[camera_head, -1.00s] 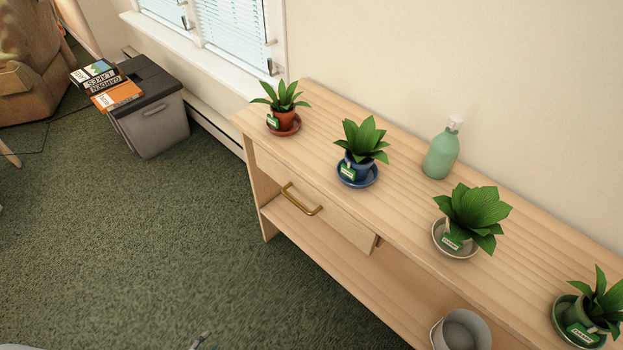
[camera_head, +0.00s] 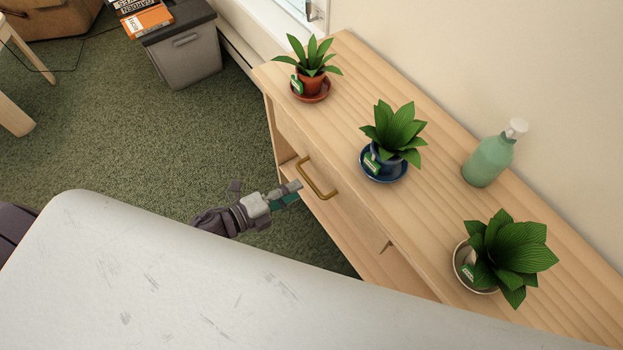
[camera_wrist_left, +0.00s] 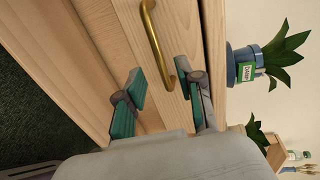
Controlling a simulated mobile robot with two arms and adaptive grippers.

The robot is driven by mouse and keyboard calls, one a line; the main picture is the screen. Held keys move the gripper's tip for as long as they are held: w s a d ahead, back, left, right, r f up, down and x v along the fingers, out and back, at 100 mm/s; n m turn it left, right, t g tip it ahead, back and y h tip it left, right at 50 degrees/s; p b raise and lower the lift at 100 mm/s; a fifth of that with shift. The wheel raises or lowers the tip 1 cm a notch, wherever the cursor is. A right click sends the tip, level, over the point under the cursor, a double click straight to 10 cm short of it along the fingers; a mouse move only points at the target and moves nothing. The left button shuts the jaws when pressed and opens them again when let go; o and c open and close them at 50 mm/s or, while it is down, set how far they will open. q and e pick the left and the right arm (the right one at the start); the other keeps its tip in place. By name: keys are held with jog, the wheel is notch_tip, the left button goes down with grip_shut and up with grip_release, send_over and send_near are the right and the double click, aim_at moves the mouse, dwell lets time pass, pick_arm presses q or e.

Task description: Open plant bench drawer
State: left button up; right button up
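The wooden plant bench (camera_head: 437,165) has a drawer (camera_head: 345,205) in its front, and the drawer looks shut. A curved brass handle (camera_head: 315,178) is fixed to the drawer front. My left gripper (camera_head: 287,191) is just in front of the handle, near its lower left side. In the left wrist view the handle (camera_wrist_left: 152,45) lies just beyond the fingertips, roughly in line with the gap between them. The left gripper (camera_wrist_left: 161,84) is open, with nothing between its fingers. My right gripper is not in view.
Potted plants on saucers stand on the bench top: a terracotta one (camera_head: 311,82), a blue one (camera_head: 384,160) and a pale one (camera_head: 480,265). A green bottle (camera_head: 489,160) stands behind them. A grey storage bin (camera_head: 185,50) stands on the carpet. My own body hides the lower area.

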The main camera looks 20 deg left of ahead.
aim_at(311, 182)
pick_arm(q)
jog(key=x, duration=0.6)
jog(key=shift+c, duration=0.4)
grip_shut()
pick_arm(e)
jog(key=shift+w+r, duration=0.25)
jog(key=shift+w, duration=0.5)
